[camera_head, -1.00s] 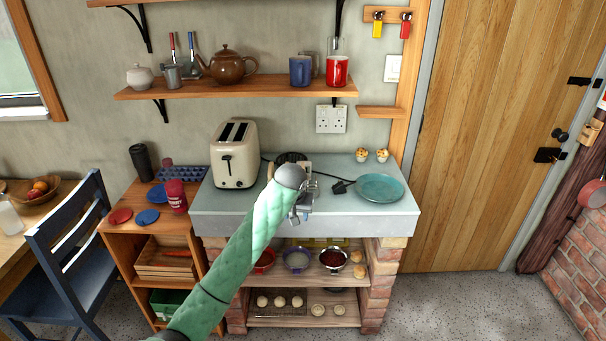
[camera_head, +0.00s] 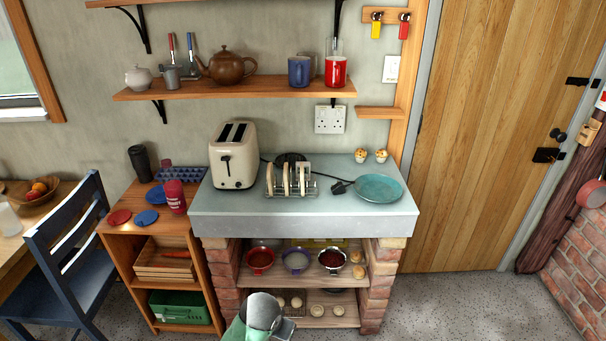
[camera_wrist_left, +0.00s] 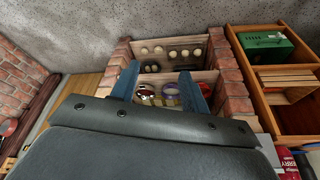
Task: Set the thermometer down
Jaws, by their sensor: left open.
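I cannot pick out the thermometer with certainty in either view. A metal rack (camera_head: 290,181) with upright pale slices stands on the grey plinth top (camera_head: 240,212), right of the toaster; any thin thing in or beside it is too small to tell. My left arm shows at the bottom edge of the head view, in front of the plinth, with its gripper hidden there. In the left wrist view my left gripper (camera_wrist_left: 159,88) is open, its two blue fingers apart with nothing held between them. My right gripper is in neither view.
The cream toaster (camera_head: 234,157) stands left of the rack, and a teal plate (camera_head: 379,188) lies right of it beside a black plug. Two muffins sit behind. The plinth top's front strip is clear. Bowls (camera_head: 297,261) fill the shelf below.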

